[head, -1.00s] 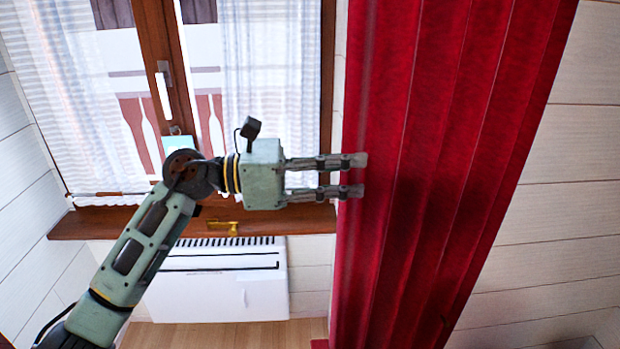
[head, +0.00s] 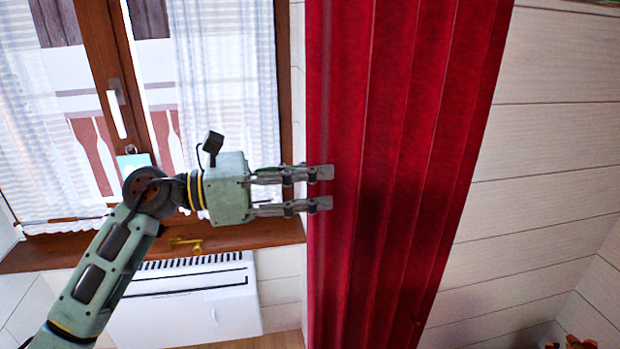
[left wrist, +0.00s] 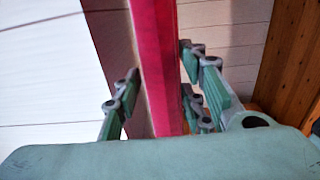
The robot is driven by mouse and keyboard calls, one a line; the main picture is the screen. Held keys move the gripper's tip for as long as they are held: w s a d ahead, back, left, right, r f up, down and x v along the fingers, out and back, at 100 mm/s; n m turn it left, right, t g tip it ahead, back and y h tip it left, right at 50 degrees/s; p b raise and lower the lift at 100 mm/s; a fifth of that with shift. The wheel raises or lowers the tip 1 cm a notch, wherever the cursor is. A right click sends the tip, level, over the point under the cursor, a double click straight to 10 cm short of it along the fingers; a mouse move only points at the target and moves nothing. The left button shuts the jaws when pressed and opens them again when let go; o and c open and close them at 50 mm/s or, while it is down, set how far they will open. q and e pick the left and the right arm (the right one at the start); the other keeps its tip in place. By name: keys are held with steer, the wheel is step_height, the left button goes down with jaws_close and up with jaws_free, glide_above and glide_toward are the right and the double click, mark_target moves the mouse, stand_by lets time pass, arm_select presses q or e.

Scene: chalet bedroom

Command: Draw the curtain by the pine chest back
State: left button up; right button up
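The red curtain (head: 400,120) hangs in narrow vertical folds to the right of the window. My left gripper (head: 325,188) reaches across from the left, with its fingertips overlapping the curtain's left edge. In the left wrist view, the curtain's edge (left wrist: 155,60) runs between the spread fingers of the gripper (left wrist: 160,88). The fingers are open, with a gap to the curtain on the left side; I cannot tell whether the right ones touch it. My right gripper is not in view. I cannot make out a pine chest for sure.
A wood-framed window (head: 105,75) with sheer white curtains (head: 225,75) is behind my left arm. A brown sill (head: 260,235) and a white heater (head: 215,300) are below it. White plank wall (head: 550,150) is bare right of the curtain. Brown wood (left wrist: 292,75) shows in the left wrist view.

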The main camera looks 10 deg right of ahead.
arm_select(q)
steer(key=a, duration=1.2)
